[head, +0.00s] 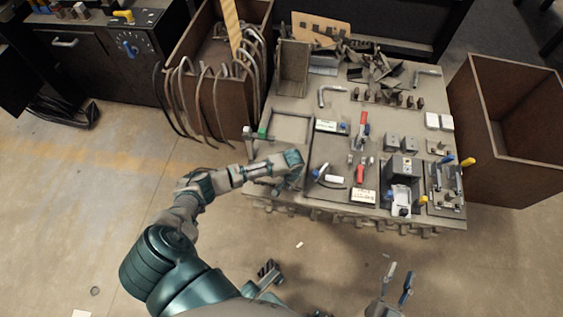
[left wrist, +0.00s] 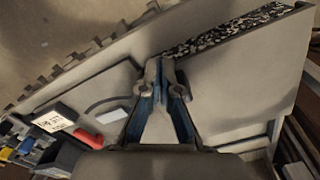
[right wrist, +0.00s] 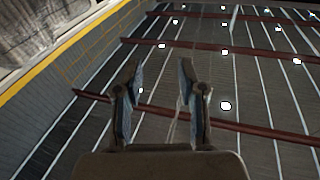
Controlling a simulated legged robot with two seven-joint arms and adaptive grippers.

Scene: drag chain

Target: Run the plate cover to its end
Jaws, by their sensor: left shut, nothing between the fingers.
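My left gripper (head: 296,178) is over the front left part of the workbench, near a square framed grey panel (head: 291,128). In the left wrist view its fingers (left wrist: 164,66) are shut with nothing between them, against or just above a flat grey plate (left wrist: 235,88), which looks like the plate cover. A black-and-white speckled strip (left wrist: 228,30) runs along the plate's far edge. I cannot tell whether the fingertips touch the plate. My right gripper (head: 398,284) is open and empty, low in front of the bench; its spread fingers (right wrist: 160,90) also show in the right wrist view.
The workbench (head: 335,104) carries red-handled clamps (head: 361,174), a grey block fixture (head: 402,172) and a scrap pile (head: 375,68). A brown bin (head: 508,130) stands right, and another with hoses (head: 207,85) stands behind left. The floor in front is mostly clear.

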